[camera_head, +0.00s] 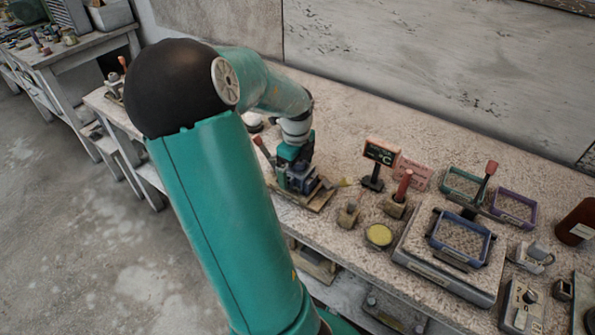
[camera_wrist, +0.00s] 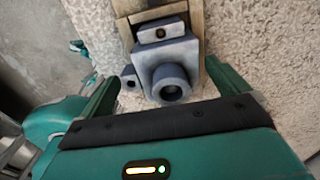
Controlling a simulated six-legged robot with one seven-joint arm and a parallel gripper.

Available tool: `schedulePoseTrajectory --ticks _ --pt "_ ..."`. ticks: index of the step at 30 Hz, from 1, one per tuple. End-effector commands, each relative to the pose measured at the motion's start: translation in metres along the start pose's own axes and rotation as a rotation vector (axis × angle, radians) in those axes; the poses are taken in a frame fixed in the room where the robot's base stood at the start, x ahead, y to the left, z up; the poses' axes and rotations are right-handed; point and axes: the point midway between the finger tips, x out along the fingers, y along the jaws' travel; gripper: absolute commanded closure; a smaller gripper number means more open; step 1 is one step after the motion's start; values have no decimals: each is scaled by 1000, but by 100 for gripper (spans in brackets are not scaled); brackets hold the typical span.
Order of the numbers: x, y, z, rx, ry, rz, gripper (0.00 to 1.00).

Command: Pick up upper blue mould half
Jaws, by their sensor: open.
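The blue-grey mould (camera_wrist: 150,72) lies between my fingers in the wrist view, with a round hollow spout facing me and a small holed block at its far side. It rests on a wooden board (camera_wrist: 125,8). I cannot make out the seam between its upper and lower halves. My gripper (camera_wrist: 161,72) is open, with one green finger on each side of the mould; no clear contact shows. In the head view my gripper (camera_head: 294,160) is over the mould (camera_head: 299,182) on the board (camera_head: 318,200), partly hiding it.
Right of the board stand a small sign (camera_head: 380,153), a red-handled tool (camera_head: 403,186), a yellow dish (camera_head: 379,235) and a scale (camera_head: 450,262) with a blue tray (camera_head: 461,240). A grey wall (camera_head: 430,70) closes the back of the bench. The bench behind the sign is clear.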

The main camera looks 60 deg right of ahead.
Motion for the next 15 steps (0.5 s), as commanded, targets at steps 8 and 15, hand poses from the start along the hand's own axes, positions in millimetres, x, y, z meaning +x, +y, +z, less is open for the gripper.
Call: schedulePoseTrajectory --ticks 8,15 --pt "0 0 0 -1 0 0 29" --pt "-1 0 0 -1 -1 0 44"
